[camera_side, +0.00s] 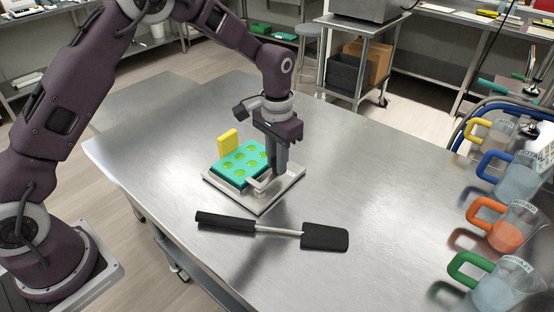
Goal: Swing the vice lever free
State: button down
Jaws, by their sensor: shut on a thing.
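The vice (258,208) is a pale square base on the steel table. A teal mould (231,167) with round yellow-green cavities sits in it. The vice lever (258,185) is a pale bar at the right front side of the mould. My gripper (279,172) points straight down over the right part of the vice, with its fingers shut on the lever. The fingers hide part of the lever, so the exact grip is hard to see.
A yellow block (228,142) stands upright at the mould's back left. A black spatula (326,237) lies in front of the vice. Measuring jugs with coloured handles, such as an orange one (505,234), line the right edge. The table between is clear.

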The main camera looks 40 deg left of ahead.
dwell(0.4)
jog(key=shift+d+r+m, duration=0.1)
jog(key=shift+d+m, duration=0.6)
jog(key=shift+m, duration=0.5)
jog(key=d+m, duration=0.1)
jog(key=m, duration=0.2)
jog(key=shift+s+d+m, duration=0.3)
jog(key=shift+s+d, duration=0.05)
jog(key=shift+d, duration=0.05)
jog(key=m, duration=0.1)
jog(key=s+d+m, duration=0.1)
jog(key=shift+m, duration=0.3)
jog(key=shift+s+d+m, duration=0.3)
jog(key=shift+s+m, duration=0.05)
jog(key=shift+m, duration=0.5)
jog(key=shift+s+d+m, duration=0.3)
jog(key=shift+m, duration=0.55)
jog(key=c, duration=1.3)
grip_release()
jog(key=shift+s, duration=0.1)
